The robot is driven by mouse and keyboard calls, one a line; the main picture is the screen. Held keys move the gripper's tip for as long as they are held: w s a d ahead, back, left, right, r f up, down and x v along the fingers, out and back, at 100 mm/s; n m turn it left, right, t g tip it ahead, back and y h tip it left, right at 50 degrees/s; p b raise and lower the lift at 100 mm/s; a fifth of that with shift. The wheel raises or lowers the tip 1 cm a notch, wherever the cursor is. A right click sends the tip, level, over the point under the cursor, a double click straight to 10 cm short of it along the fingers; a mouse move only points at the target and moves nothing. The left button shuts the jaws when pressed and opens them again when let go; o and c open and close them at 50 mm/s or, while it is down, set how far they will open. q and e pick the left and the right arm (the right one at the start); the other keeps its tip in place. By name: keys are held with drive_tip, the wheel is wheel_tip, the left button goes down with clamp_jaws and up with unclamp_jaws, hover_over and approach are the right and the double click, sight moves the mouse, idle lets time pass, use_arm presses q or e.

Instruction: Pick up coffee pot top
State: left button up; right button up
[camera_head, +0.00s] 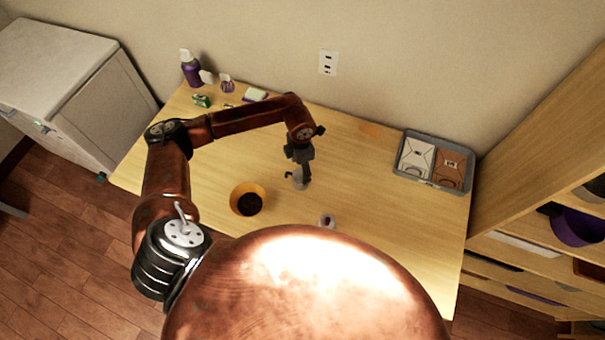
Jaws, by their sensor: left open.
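My left arm reaches in from the left over the table. Its gripper (299,160) points down and is open. A small grey metallic piece (300,181), which looks like the coffee pot top, is directly under the gripper at the middle of the table. The fingers are at or just above it, and I cannot tell if they touch it. Its lower edge and a small dark part at its left side show; the gripper hides the rest. My right gripper is not in view.
An orange bowl (236,203) with dark contents stands left of the gripper. A grey tray (457,152) with two packages is at the right. A purple bottle (191,70) stands at the back left. The table's right middle is clear.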

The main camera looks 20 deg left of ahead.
sight(300, 175)
use_arm(q)
drive_tip(key=shift+s+f, duration=0.2)
drive_tip(key=shift+f, duration=0.35)
drive_tip(key=shift+s+f, duration=0.15)
drive_tip(key=shift+f, duration=0.4)
wheel_tip(300, 175, down, 4)
drive_tip(key=shift+s+d+r+p, duration=0.15)
drive_tip(key=shift+r+p, duration=0.1)
drive_tip(key=shift+p, duration=0.15)
drive_tip(key=shift+f, duration=0.3)
drive_tip(key=c, duration=1.4)
drive_tip(key=shift+o, duration=0.2)
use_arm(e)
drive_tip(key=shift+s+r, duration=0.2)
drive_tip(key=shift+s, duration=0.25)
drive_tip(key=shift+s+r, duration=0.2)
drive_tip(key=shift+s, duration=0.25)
use_arm(q)
drive_tip(key=shift+r, duration=0.1)
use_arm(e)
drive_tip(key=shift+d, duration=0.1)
